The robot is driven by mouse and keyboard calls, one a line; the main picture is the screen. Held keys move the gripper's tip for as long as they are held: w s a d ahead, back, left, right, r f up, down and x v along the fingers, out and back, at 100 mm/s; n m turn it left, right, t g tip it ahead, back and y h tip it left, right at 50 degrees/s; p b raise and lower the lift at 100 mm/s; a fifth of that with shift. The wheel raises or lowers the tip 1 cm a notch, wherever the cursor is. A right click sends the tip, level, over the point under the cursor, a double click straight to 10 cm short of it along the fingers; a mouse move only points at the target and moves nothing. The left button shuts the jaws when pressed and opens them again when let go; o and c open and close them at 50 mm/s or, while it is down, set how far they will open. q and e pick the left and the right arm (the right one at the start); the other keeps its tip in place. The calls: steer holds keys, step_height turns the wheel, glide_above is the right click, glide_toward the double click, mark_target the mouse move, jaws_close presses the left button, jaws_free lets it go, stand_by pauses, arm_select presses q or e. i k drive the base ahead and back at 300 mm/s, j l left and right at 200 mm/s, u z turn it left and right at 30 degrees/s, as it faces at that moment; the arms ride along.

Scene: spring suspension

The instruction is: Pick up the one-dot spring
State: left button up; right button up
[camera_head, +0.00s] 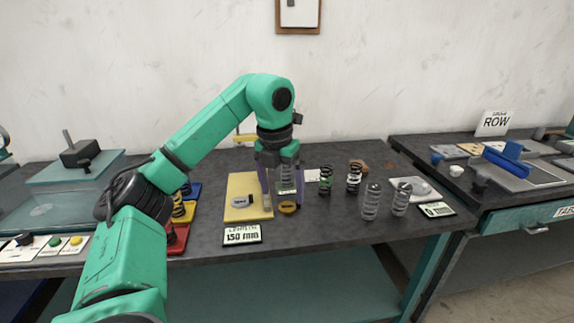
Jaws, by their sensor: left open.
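Several coil springs stand on the dark table, and their dot marks are too small to read. A dark spring with green (325,181) and a black spring (354,178) stand right of my left gripper. Two grey springs, one at the front (371,203) and one beside it (401,199), stand further right. My left gripper (283,200) points down over the table with its purple fingers open. A greyish spring-like piece (286,180) shows between the fingers; I cannot tell whether they touch it. My right gripper is not in view.
A yellow board (241,187) lies left of my gripper. A 150 mm sign (242,235) stands in front of it. A round yellow-black piece (288,208) lies just below the fingers. A white scale-like plate (424,189) is at right. The table's front centre is clear.

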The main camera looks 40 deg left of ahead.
mark_target(289, 181)
steer(key=i+j, duration=0.4)
steer(key=j, duration=0.15)
steer(key=i+j, duration=0.4)
steer(key=j, duration=0.1)
